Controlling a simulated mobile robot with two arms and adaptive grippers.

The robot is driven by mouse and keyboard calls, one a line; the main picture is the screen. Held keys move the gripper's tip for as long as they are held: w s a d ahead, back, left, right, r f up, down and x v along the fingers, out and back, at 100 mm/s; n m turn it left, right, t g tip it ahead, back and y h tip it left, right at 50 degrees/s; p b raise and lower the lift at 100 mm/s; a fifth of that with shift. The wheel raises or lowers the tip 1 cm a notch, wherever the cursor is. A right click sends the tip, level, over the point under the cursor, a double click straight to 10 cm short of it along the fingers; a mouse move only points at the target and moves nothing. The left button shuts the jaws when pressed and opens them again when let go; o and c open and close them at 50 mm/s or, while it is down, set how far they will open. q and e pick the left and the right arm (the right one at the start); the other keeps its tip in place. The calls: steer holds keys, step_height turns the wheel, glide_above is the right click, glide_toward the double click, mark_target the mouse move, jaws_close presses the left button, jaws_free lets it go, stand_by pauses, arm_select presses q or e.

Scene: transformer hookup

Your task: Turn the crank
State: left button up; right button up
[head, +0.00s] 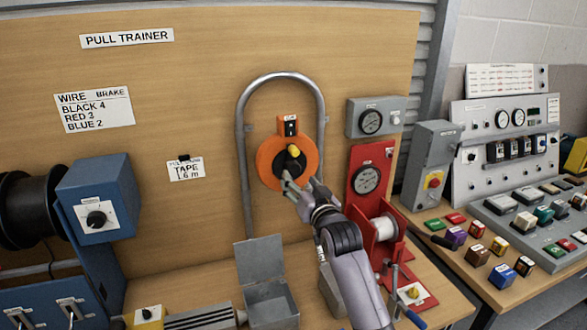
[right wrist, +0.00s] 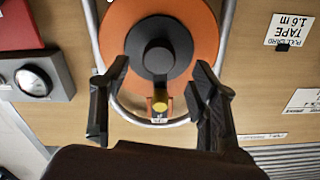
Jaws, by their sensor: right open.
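An orange disc (head: 264,165) with a black hub (head: 284,166) and a yellow knob (head: 293,151) is mounted on the wooden board inside a grey metal hoop. My right gripper (head: 299,184) is in front of the disc's lower right part, open and empty. In the right wrist view the disc (right wrist: 195,30) and hub (right wrist: 159,57) lie beyond the open fingers (right wrist: 161,68). The yellow knob (right wrist: 160,103) shows between the fingers there; I cannot tell its distance from them. My left gripper is out of view.
The grey hoop (head: 242,130) surrounds the disc. A red winch (head: 384,232) with a gauge stands close to the right of my arm. An open grey box (head: 271,304) is below the disc. A side table at right carries several coloured blocks.

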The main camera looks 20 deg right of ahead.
mark_target(293, 172)
steer(key=shift+w+a+p, duration=0.1)
steer(key=shift+w+p, duration=0.45)
steer(key=shift+w, duration=2.4)
jaws_close()
